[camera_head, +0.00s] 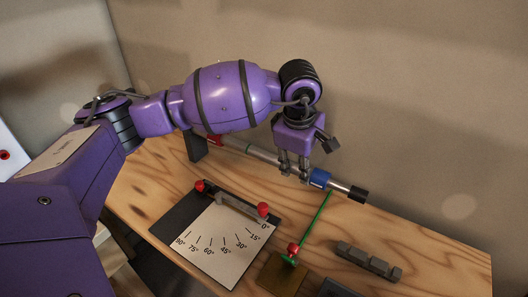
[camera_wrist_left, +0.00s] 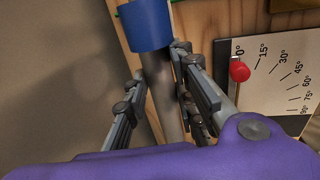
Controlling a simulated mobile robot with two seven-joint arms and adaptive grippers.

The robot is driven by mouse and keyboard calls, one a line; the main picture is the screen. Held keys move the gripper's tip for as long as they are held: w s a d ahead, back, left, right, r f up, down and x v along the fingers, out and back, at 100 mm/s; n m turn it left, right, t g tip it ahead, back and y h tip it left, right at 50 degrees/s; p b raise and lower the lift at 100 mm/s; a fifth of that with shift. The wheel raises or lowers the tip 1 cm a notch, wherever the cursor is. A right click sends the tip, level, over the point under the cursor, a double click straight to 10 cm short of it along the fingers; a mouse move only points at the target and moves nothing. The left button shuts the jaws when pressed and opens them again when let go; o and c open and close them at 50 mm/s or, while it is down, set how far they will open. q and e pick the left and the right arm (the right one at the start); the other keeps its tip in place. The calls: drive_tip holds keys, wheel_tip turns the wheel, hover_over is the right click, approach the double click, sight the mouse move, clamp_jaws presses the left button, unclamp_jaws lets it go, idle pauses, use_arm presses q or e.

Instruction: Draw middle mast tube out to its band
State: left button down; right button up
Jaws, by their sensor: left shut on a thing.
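A telescoping mast lies along the back of the workbench in the head view. My left gripper (camera_head: 293,172) is shut on the grey mast tube, just left of the blue collar. In the left wrist view the tube (camera_wrist_left: 160,85) runs between the fingers, with the blue collar (camera_wrist_left: 146,26) beyond them. My arm hides part of the mast's left end. The right gripper is out of view.
A black block (camera_head: 195,146) stands by the mast's left end. In front lies an angle board (camera_head: 222,243) with red knobs. A green rod (camera_head: 317,222) rises from a brass plate (camera_head: 281,276). A grey notched block (camera_head: 368,260) lies right. The wall is close behind.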

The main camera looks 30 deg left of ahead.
use_arm(q)
drive_tip(key=shift+d, duration=0.45)
drive_tip(key=c, duration=1.5)
unclamp_jaws()
drive_tip(key=shift+o, duration=0.2)
wheel_tip(320, 180, up, 12)
drive_tip(key=s, duration=0.2)
drive_tip(key=shift+s+a, duration=0.15)
drive_tip(key=shift+s, duration=0.05)
drive_tip(key=shift+f, duration=0.15)
